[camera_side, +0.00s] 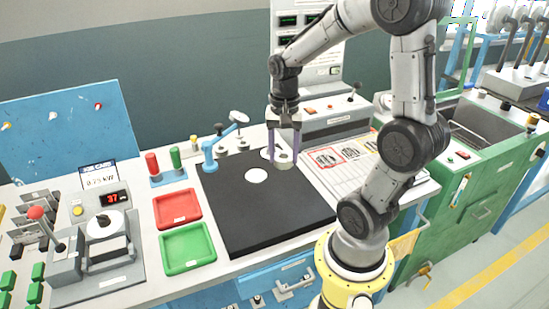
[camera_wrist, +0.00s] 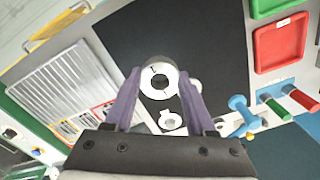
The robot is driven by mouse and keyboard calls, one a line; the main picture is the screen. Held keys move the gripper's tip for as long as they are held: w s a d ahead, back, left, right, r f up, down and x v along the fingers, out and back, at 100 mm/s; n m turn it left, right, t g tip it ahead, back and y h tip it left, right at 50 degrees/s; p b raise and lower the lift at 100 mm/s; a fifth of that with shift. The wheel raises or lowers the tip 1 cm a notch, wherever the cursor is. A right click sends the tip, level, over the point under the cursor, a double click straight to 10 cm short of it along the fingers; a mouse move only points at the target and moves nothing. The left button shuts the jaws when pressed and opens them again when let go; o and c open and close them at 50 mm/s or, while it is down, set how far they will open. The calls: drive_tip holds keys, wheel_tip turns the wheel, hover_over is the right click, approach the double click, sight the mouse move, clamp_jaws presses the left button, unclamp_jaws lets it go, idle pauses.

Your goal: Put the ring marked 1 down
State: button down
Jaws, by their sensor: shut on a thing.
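My gripper (camera_side: 284,161) is above the black mat (camera_side: 292,213). Its purple fingers are shut on a pale ring (camera_side: 284,157). In the wrist view, the ring (camera_wrist: 159,79) is white with a dark round centre and sits between the fingertips (camera_wrist: 159,84). I cannot read a number on it. A white disc (camera_side: 256,175) lies on the mat to the left of the gripper. Another white round piece (camera_side: 267,154) is partly hidden behind the fingers; the wrist view shows a white round piece (camera_wrist: 171,120) between the fingers' bases. I cannot tell the gap between ring and mat.
A red tray (camera_side: 178,207) and a green tray (camera_side: 187,248) stand left of the mat. A blue clamp-like tool (camera_side: 212,150) stands at its back left. A printed panel (camera_side: 337,160) lies to the right. The front of the mat is clear.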

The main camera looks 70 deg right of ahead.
drive_tip(key=s+a, duration=0.8)
drive_tip(key=a, duration=0.4)
hover_over(247, 224)
drive_tip(key=f, duration=1)
drive_tip(key=shift+s, duration=0.2)
drive_tip(key=shift+w+f, duration=0.2)
drive_tip(key=shift+f, duration=1.45)
drive_tip(key=shift+f, duration=0.1)
drive_tip(key=shift+c, duration=1.1)
unclamp_jaws()
drive_tip(key=shift+f, duration=0.1)
